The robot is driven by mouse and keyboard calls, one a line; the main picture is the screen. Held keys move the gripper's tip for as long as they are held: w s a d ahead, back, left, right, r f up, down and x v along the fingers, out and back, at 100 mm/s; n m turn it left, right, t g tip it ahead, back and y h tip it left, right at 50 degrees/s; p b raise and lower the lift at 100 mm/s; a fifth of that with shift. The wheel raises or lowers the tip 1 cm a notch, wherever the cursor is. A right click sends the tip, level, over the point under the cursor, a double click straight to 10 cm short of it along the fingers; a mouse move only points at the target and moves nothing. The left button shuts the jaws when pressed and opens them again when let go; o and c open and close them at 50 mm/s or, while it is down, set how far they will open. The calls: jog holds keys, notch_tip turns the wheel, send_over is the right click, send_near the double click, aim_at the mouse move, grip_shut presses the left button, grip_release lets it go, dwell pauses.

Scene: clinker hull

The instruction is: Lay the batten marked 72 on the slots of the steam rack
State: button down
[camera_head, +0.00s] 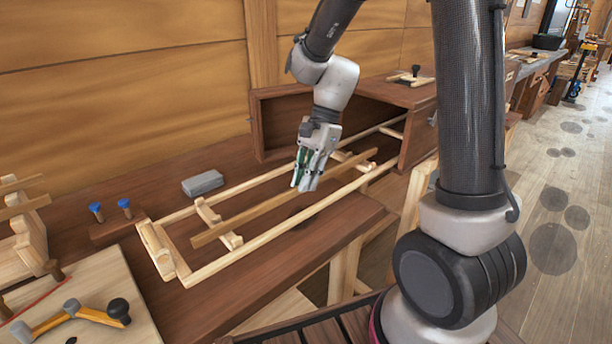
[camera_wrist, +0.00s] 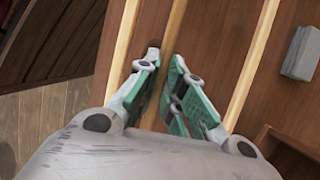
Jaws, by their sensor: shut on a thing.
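A long brown batten (camera_head: 260,213) lies lengthwise between the two pale rails of the steam rack (camera_head: 262,238). Its near end is over the slotted cross-piece (camera_head: 208,214) and its far part is by another cross-piece at the back. I cannot tell whether it rests in the slots or is just above them. No number is readable on it. My gripper (camera_head: 307,183) points down and is shut on the batten near its middle. In the wrist view the batten (camera_wrist: 176,22) runs between the green-padded fingers (camera_wrist: 162,95), with rack rails (camera_wrist: 124,40) on both sides.
The rack's far end runs into an open brown box (camera_head: 255,130). A grey block (camera_head: 203,183) lies on the bench behind the rack. Two blue-topped pegs (camera_head: 124,203) stand at the left. A board with an orange-handled tool (camera_head: 95,315) is at front left.

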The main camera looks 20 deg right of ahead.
jog(key=c, duration=1.5)
grip_release()
jog(key=shift+o, duration=0.2)
jog(key=shift+r, duration=0.1)
jog(key=v, duration=1.2)
jog(key=s+d+r+n+t+h, duration=0.1)
jog(key=s+d+n+t+h, duration=0.1)
jog(key=s+d+n, duration=0.3)
jog(key=s+d+r+n+t+h, duration=0.1)
jog(key=s+d+n+t, duration=0.3)
jog(key=s+n, duration=0.4)
jog(key=shift+s+d+r+h, duration=0.35)
jog(key=shift+s+d+h, duration=0.3)
jog(key=shift+s, duration=1.8)
